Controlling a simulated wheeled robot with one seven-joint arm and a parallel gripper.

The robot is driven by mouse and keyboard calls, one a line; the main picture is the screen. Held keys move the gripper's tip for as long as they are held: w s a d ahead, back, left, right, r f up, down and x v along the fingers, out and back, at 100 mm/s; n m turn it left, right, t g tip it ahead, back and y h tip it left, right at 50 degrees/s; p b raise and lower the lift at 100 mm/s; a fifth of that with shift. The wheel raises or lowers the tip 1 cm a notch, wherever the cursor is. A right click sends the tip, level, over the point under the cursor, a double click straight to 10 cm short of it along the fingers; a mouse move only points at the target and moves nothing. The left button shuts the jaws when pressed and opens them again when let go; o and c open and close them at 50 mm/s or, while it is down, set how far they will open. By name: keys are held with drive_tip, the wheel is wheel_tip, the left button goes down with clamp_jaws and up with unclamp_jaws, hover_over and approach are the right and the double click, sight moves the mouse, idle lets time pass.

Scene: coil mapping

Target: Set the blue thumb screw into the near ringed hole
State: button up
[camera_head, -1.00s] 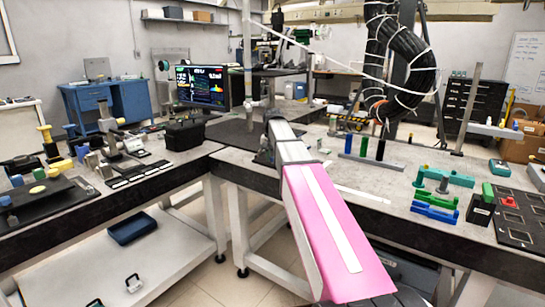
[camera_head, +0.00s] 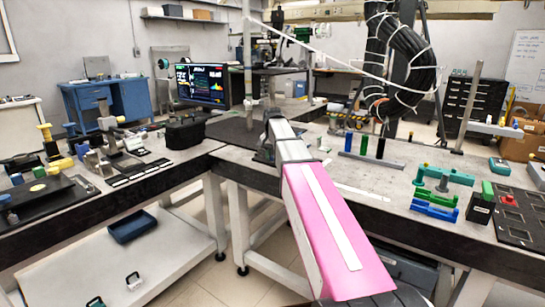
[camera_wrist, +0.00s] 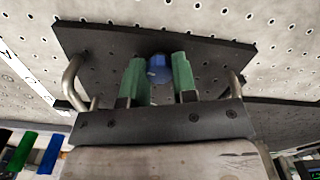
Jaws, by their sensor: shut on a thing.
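The blue thumb screw (camera_wrist: 159,69) shows in the wrist view as a round blue head between the two green fingertips. My gripper (camera_wrist: 160,78) is shut on it. Beyond the fingers is a dark perforated plate (camera_wrist: 95,42) with small holes. The screw head overlaps the plate's middle, and I cannot tell whether the screw touches it. The near ringed hole cannot be made out; the fingers and screw cover part of the plate. In the head view a dark plate (camera_head: 232,133) lies on the far bench, and my gripper is not clearly visible behind my pink arm.
A perforated pale bench top (camera_wrist: 285,60) surrounds the plate. Blue, green and black upright pieces (camera_head: 364,145) stand on a grey bar right of my arm. Blue and green holders (camera_head: 435,205) sit at the right.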

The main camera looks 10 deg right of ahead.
drive_tip(key=m, duration=0.3)
drive_tip(key=o, duration=1)
drive_tip(key=shift+o, duration=0.2)
drive_tip(key=shift+r, duration=0.1)
